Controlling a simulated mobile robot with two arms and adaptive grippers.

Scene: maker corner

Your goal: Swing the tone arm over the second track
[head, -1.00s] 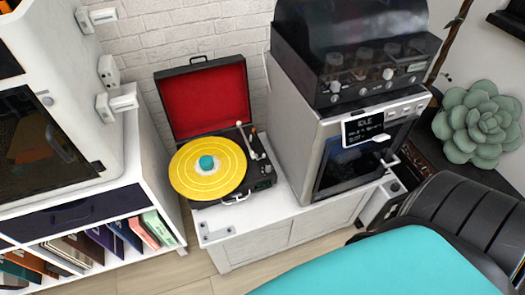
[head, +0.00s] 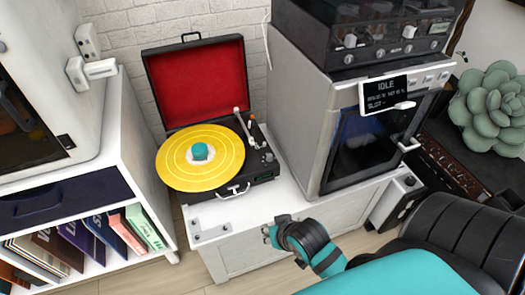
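The record player stands open on a white cabinet, its red-lined lid (head: 197,82) raised at the back. A yellow record (head: 177,171) with faint rings and a teal centre (head: 200,151) lies on it. The slim pale tone arm (head: 245,128) lies along the record's right side; whether its tip overlaps the record's edge is hard to tell. My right gripper (head: 268,235) is in front of the cabinet, below and right of the player, apart from it. It appears small and dark, and its finger opening is unclear. My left gripper is not in view.
A grey machine (head: 300,120) with an "IDLE" screen (head: 386,94) stands right of the player on the same white cabinet (head: 222,215). A white shelf with books (head: 103,240) is at left. The floor between them is clear.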

